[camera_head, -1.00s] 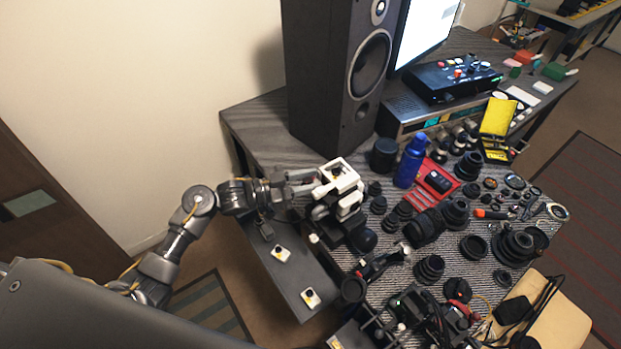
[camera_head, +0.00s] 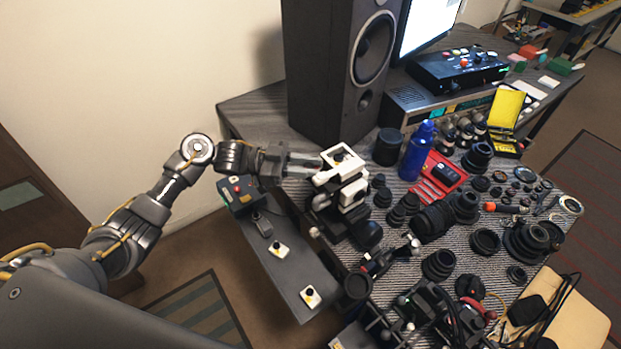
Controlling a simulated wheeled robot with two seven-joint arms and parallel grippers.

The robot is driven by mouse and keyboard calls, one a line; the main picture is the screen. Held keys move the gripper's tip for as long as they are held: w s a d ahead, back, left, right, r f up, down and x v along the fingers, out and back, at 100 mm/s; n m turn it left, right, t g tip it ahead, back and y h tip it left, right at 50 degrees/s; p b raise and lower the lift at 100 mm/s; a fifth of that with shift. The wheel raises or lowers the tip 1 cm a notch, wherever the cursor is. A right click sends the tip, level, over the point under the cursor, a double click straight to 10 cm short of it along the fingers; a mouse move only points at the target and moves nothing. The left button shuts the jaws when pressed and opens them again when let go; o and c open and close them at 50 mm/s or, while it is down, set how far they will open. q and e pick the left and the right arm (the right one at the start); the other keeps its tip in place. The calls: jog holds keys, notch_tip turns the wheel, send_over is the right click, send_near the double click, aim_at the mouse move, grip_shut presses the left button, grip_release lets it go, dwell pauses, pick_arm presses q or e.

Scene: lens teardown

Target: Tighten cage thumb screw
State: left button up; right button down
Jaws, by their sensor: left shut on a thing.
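The white-and-black cage (camera_head: 343,187) stands near the left part of the workbench, below the speaker. My left gripper (camera_head: 312,163) reaches in from the left with its fingers level, their tips at the upper left of the cage. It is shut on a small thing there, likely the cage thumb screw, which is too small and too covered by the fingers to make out. My right gripper is not in view.
A tall speaker (camera_head: 341,70) stands behind the cage. A blue bottle (camera_head: 416,152), a red tray (camera_head: 440,176) and several black lens parts (camera_head: 431,222) crowd the bench to the right. A grey side shelf (camera_head: 285,262) with small button boxes lies in front.

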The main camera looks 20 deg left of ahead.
pick_arm(q)
jog(key=shift+m+g+b, duration=0.35)
jog(key=shift+m+g, duration=0.05)
jog(key=shift+g, duration=0.3)
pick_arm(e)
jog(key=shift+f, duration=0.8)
pick_arm(q)
jog(key=o, duration=0.7)
